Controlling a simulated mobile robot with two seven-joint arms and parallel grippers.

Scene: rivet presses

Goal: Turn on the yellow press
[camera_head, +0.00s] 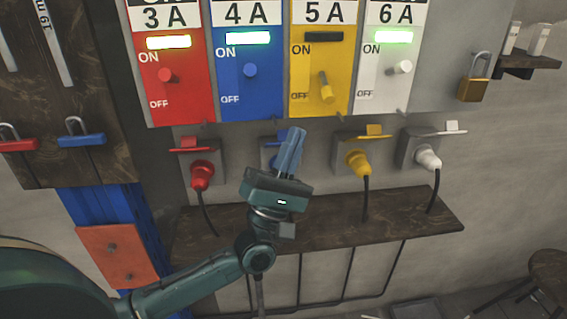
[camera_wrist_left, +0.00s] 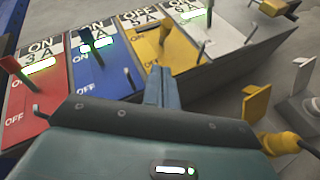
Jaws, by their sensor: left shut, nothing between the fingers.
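The yellow 5 A panel (camera_head: 306,72) is between the blue and white panels. Its indicator window (camera_head: 323,36) is dark, and its yellow lever (camera_head: 325,88) points down toward OFF. My left gripper (camera_head: 294,140) is shut and empty, just below the panel row, in front of the blue socket, which it partly hides. In the left wrist view, my closed fingers (camera_wrist_left: 162,80) point up at the lower part of the yellow panel (camera_wrist_left: 178,58), apart from its lever. A yellow plug (camera_head: 357,162) sits in the socket below the yellow panel. My right gripper is not in view.
The red (camera_head: 178,95), blue (camera_head: 248,95) and white (camera_head: 380,92) panels have lit green windows. Red (camera_head: 201,175) and white (camera_head: 428,158) plugs flank the gripper. A dark shelf (camera_head: 320,222) runs below the sockets. A padlock (camera_head: 474,90) hangs right.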

